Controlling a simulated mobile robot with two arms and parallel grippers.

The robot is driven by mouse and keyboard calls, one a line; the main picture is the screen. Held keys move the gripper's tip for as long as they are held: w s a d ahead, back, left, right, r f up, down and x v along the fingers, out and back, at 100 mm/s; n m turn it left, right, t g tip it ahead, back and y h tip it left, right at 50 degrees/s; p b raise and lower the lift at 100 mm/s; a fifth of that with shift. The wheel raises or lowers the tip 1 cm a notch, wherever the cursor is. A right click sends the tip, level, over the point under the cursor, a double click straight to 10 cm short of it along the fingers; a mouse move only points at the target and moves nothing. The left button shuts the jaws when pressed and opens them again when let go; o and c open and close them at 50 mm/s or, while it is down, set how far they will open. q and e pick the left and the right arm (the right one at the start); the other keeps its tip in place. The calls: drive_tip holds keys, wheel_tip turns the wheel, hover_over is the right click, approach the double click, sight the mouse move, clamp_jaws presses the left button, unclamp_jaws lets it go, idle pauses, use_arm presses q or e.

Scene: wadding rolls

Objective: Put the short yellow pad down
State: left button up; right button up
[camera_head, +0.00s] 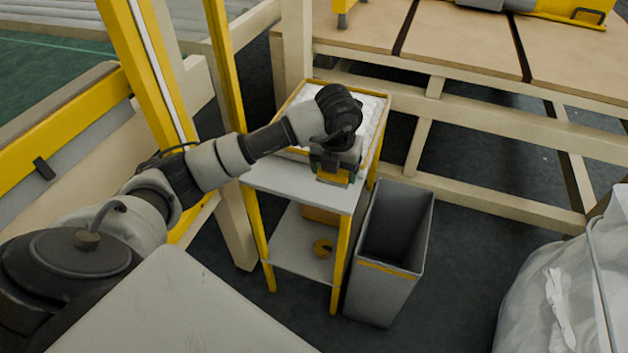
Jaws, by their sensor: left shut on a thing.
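My left gripper (333,168) reaches in from the left over a small two-tier stand (290,183) with a pale top. It is shut on the short yellow pad (332,179), which shows as a small yellow-orange piece below the fingers. The pad is at the front right part of the stand's top, in front of a yellow-edged tray. I cannot tell whether the pad touches the top. The gripper and wrist hide much of it. My right gripper is not in view.
The tray (381,140) holding white material fills the back of the stand. A tall grey open bin (378,295) stands close on the right. The stand's front left top is clear.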

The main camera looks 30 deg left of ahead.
use_arm(q)
hover_over(314, 186)
wheel_tip(314, 186, down, 4)
drive_tip(key=shift+s+d+r, duration=0.1)
drive_tip(key=shift+s, duration=0.05)
drive_tip(key=shift+f, duration=2.05)
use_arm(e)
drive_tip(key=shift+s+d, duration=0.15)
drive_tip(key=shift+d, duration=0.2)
use_arm(q)
drive_tip(key=shift+f, duration=0.1)
drive_tip(key=o, duration=0.8)
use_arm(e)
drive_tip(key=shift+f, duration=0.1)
